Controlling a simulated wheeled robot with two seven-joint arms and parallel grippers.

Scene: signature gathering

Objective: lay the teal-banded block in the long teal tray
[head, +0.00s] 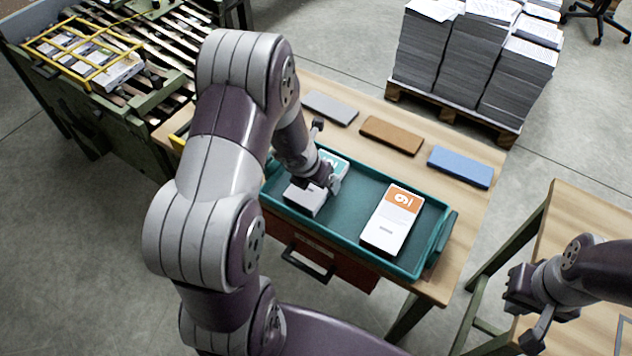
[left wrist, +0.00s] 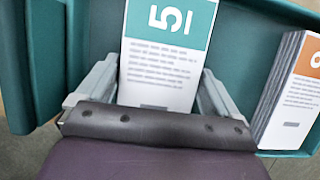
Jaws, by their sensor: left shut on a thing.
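The teal-banded block (head: 303,198) is white with a teal end and is inside the long teal tray (head: 362,182), in its left part. In the left wrist view the block (left wrist: 160,70) shows its teal band with a "5" and printed lines. My left gripper (head: 322,184) is shut on the block, one finger on each long side; in the left wrist view the fingers (left wrist: 157,88) flank it. I cannot tell whether the block rests fully on the tray floor. My arm hides part of the tray's left end. My right gripper (head: 520,315) is open and empty at the lower right.
An orange-banded block (head: 392,222) lies in the tray's right part, with bare floor between the blocks. Grey (head: 330,107), brown (head: 392,135) and blue (head: 460,167) slabs lie behind the tray on the wooden table (head: 440,282). Paper stacks (head: 470,60) stand on a pallet beyond.

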